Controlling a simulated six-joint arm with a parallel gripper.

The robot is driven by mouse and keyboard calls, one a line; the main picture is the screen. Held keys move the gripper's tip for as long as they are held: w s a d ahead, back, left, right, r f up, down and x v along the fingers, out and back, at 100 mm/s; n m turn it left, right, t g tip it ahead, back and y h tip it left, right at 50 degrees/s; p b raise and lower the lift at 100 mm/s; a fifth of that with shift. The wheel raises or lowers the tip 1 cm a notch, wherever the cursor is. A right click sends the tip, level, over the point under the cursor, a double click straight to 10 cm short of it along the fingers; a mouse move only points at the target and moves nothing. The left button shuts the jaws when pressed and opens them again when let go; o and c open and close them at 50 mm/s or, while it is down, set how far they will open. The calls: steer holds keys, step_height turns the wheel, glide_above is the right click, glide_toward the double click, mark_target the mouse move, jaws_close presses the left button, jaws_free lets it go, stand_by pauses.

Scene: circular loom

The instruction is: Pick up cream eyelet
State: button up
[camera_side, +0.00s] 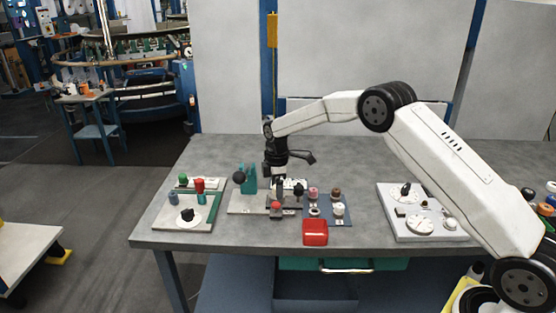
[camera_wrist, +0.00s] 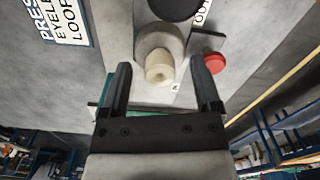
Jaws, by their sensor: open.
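The cream eyelet (camera_wrist: 159,68) is a small pale cylinder with a hole in its end. In the wrist view it stands against a round grey seat (camera_wrist: 173,36), between the two finger lines. My gripper (camera_wrist: 160,66) is open, with a dark finger on each side of the eyelet and a visible gap to both. In the side view my gripper (camera_side: 279,192) points down over the station at the middle of the bench. The eyelet cannot be made out there for certain, as the gripper and station parts crowd that spot.
A red button (camera_wrist: 214,63) is close to the right finger. A teal bracket (camera_side: 250,178) with a dark ball stands left of my gripper. A blue tray (camera_side: 325,219) with several spools and a red box (camera_side: 315,232) are to the right. A white board (camera_side: 389,222) lies farther right.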

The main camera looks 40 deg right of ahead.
stand_by(0.3)
jaws_close()
steer(key=shift+r, duration=0.1)
steer(key=shift+r, duration=0.7)
steer(key=s+a+r, duration=0.1)
steer(key=s+r, duration=1)
steer(key=s, duration=0.3)
steer(key=shift+r, duration=0.2)
steer(key=shift+a, duration=0.1)
